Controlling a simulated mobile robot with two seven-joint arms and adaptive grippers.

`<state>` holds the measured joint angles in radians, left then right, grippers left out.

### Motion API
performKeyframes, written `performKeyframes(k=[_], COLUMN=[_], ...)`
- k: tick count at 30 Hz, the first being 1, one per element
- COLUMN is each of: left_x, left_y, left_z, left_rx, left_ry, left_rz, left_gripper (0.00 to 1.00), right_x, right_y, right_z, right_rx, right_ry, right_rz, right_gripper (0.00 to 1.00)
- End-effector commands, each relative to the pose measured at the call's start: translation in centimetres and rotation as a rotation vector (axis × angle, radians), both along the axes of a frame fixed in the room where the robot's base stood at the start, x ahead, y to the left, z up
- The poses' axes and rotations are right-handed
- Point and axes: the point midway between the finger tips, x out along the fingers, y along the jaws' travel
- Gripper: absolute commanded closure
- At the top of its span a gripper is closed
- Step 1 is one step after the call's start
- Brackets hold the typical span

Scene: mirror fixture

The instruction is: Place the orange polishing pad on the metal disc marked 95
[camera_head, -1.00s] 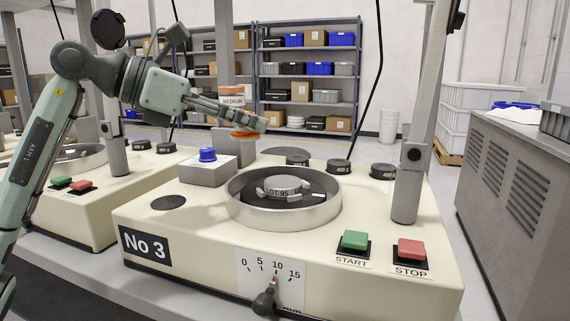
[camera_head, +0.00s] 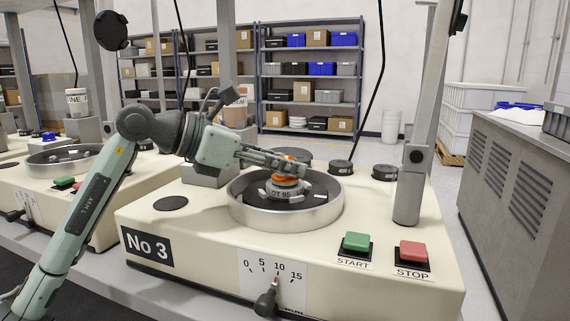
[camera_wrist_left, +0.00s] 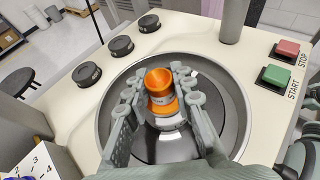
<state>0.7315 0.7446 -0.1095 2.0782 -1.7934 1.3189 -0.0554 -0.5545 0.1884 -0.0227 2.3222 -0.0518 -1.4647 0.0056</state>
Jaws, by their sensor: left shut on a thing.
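The orange polishing pad (camera_head: 284,180) is between the fingers of my left gripper (camera_head: 280,166), which is shut on it. In the left wrist view the orange pad (camera_wrist_left: 160,82) shows an orange top, a grey band and a wider orange base, with the fingers (camera_wrist_left: 155,95) on both sides. The metal disc marked LOT 95 (camera_head: 282,194) lies in the round basin of machine No 3, directly below the pad. The shiny disc (camera_wrist_left: 167,123) is partly covered by the pad in the wrist view. I cannot tell whether pad and disc touch.
The basin rim (camera_head: 334,210) surrounds the disc. Several black round pieces, such as one (camera_head: 340,167), stand behind it. A grey post (camera_head: 409,175) and the START (camera_head: 356,241) and STOP (camera_head: 411,249) buttons are at right. A dial lever (camera_head: 266,300) is in front.

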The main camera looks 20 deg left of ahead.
Motion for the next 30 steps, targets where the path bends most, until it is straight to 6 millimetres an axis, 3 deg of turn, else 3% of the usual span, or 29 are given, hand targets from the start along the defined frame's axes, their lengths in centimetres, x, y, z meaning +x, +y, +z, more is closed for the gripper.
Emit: performKeyframes(k=[5,6,10,22,26,28,30], left_x=[0.0,0.0,0.0,0.0,-1.3,-2.3,-3.2], left_y=[0.0,0.0,0.0,0.0,1.6,2.6,3.7], left_z=[-0.3,-0.3,-0.2,0.3,0.7,1.2,1.8], left_rx=[0.0,0.001,0.001,0.0,0.003,0.005,0.004], left_ry=[0.0,0.001,0.001,0.0,-0.001,-0.001,-0.001], left_rz=[0.001,0.0,0.0,0.0,0.004,0.004,0.006], left_gripper=[1.0,0.73,0.57,0.56,0.56,0.56,0.56], right_x=[-0.5,-0.6,-0.4,-0.3,-0.6,-0.7,-0.8], right_y=[-0.2,-0.2,-0.2,-0.2,-0.3,-0.3,-0.2], right_z=[-0.2,0.0,0.4,0.4,-0.9,-0.6,1.1], right_rx=[-0.005,-0.006,-0.005,-0.003,-0.007,-0.008,-0.009], right_ry=[0.015,0.016,0.006,0.004,0.023,0.022,0.002], right_rz=[-0.004,-0.005,-0.004,-0.003,-0.005,-0.006,-0.006], right_gripper=[0.6,0.6,0.6,0.6,0.6,0.6,0.6])
